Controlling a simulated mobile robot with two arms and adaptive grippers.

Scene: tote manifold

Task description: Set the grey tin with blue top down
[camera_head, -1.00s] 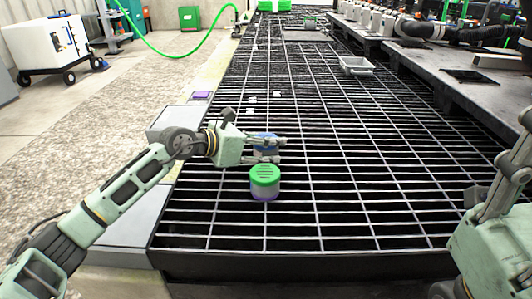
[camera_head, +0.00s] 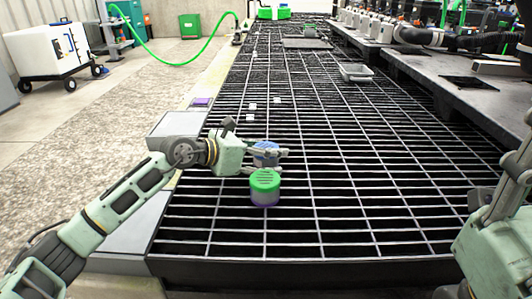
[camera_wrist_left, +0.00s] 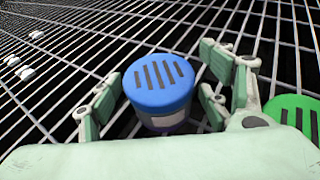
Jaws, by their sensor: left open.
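The grey tin with blue top (camera_head: 266,147) appears to stand upright on the dark grating, just behind a similar tin with a green top (camera_head: 265,180). My left gripper (camera_head: 270,157) is around the blue-topped tin, low over the grating. In the left wrist view, the blue top (camera_wrist_left: 158,84) sits between the two spread fingers of my left gripper (camera_wrist_left: 165,100), with a gap on each side. Part of the tin's body is hidden by the fingers and palm. The green top (camera_wrist_left: 294,115) shows at the right edge there, outside the fingers.
The grating (camera_head: 340,215) is wide and clear to the right. Small white blocks (camera_head: 252,106) lie farther back, with a grey tray (camera_head: 357,73) beyond. A purple item (camera_head: 202,101) lies on the left ledge. My right arm shows at the right edge.

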